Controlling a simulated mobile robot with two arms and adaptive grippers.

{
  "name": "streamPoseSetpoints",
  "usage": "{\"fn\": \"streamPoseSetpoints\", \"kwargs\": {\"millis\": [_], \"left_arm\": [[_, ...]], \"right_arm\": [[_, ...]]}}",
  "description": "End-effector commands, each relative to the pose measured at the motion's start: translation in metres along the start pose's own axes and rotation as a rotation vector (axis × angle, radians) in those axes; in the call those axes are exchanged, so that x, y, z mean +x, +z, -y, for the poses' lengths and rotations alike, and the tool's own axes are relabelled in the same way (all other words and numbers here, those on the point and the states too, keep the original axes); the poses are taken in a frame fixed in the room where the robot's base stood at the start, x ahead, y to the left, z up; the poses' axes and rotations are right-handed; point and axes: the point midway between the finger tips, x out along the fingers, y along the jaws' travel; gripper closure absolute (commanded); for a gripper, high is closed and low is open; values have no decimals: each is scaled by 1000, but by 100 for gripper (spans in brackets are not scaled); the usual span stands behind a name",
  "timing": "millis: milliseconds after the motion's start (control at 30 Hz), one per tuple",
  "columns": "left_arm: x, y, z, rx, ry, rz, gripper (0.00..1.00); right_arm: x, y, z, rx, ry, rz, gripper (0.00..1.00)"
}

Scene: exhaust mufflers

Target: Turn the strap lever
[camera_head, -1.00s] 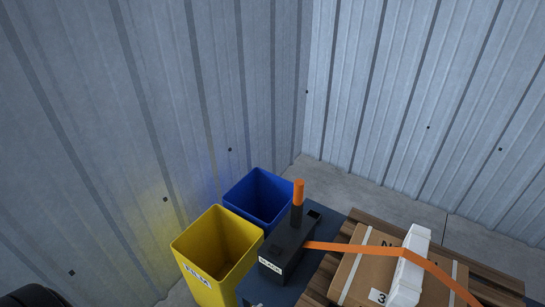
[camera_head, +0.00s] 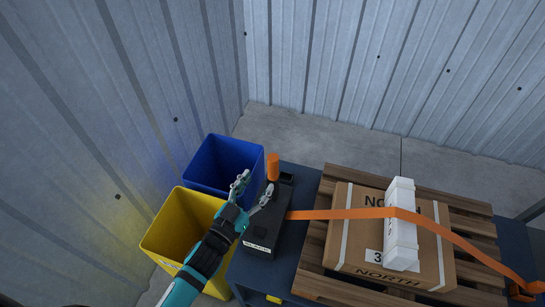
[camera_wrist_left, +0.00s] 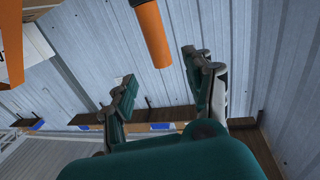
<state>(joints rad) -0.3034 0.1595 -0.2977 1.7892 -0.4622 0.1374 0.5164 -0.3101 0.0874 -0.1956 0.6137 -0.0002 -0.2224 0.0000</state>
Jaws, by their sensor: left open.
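The strap lever (camera_head: 273,166) has an orange grip and stands up from a dark ratchet box (camera_head: 263,232) on a blue bench. An orange strap (camera_head: 340,213) runs from the box to the right, over a carton. My left gripper (camera_head: 252,188) is open, just left of the lever and above the box. In the left wrist view the orange grip (camera_wrist_left: 152,35) shows beyond the open fingers (camera_wrist_left: 163,88), apart from them. The lower part of the lever is hidden in the head view. My right gripper is not in view.
A blue bin (camera_head: 222,163) and a yellow bin (camera_head: 180,230) stand left of the bench, under my left arm. Corrugated walls close off the back and left.

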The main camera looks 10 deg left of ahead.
Motion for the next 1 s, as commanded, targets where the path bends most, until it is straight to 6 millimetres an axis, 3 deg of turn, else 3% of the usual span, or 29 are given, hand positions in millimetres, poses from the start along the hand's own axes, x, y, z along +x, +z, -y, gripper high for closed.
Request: {"fn": "streamPoseSetpoints", "kwargs": {"millis": [200,400,600,867,1000], "left_arm": [[49,-3,0,0,-1,-2,47],[80,-1,0,1,-1,0,47],[92,0,0,0,-1,1,47],[93,0,0,0,-1,1,47],[92,0,0,0,0,1,64]], "right_arm": [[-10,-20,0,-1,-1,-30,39],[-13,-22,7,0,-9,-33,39],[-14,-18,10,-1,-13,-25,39],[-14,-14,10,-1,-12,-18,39],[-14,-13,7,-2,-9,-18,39]]}}
